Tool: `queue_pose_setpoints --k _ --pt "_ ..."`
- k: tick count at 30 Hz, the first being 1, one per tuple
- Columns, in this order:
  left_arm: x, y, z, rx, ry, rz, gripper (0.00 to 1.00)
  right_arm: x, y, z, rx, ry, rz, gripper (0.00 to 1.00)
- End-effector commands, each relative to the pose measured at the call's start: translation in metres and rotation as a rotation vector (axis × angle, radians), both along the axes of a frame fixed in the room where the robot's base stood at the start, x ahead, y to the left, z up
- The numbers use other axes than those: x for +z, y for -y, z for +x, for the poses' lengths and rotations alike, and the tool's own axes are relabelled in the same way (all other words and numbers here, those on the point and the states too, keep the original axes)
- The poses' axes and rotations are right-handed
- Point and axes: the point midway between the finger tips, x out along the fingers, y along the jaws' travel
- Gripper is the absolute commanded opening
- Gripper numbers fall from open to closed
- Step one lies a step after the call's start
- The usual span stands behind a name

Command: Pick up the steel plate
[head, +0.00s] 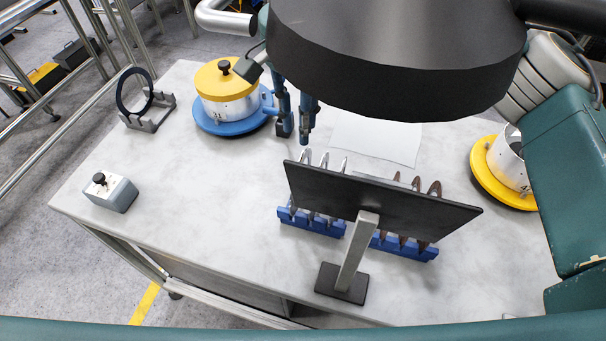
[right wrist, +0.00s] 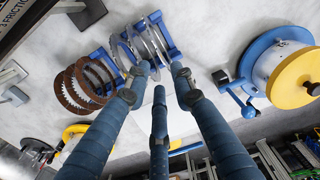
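Several thin silver steel plates (head: 306,157) stand upright in a blue rack (head: 338,230); the dark board hides much of them in the head view. They also show in the right wrist view as silver rings (right wrist: 148,42), just beyond my fingertips. My right gripper (head: 295,135) is over the table behind the rack, pointing down. Its blue fingers are spread, with nothing between them; in the right wrist view the gripper (right wrist: 160,74) points toward the silver rings, apparently apart from them. My left gripper is not in view.
Brown friction plates (head: 434,188) stand in a second blue rack (head: 428,254) to the right. A black board (head: 375,203) on a stand blocks the front. A yellow-lidded pot (head: 222,105) stands left of my fingers. A white sheet (head: 375,138) lies behind.

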Motion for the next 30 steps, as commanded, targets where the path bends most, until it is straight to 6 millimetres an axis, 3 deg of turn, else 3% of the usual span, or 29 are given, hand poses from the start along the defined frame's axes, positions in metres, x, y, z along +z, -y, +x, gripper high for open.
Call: queue_pose_setpoints --k 6,11,15,21,30 --pt "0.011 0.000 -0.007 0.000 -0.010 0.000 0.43 -0.033 0.000 -0.001 0.000 -0.007 0.001 0.24" --pt "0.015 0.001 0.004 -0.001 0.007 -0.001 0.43 -0.044 0.000 -0.001 0.000 -0.006 0.002 0.24" --pt "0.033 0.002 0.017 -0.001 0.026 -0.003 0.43 -0.059 0.000 -0.003 0.001 -0.011 0.002 0.24" --pt "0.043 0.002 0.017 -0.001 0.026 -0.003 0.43 -0.088 0.000 -0.002 -0.001 -0.008 0.002 0.24" --pt "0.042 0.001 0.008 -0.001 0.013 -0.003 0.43 -0.095 -0.001 -0.002 0.000 -0.005 0.004 0.22"
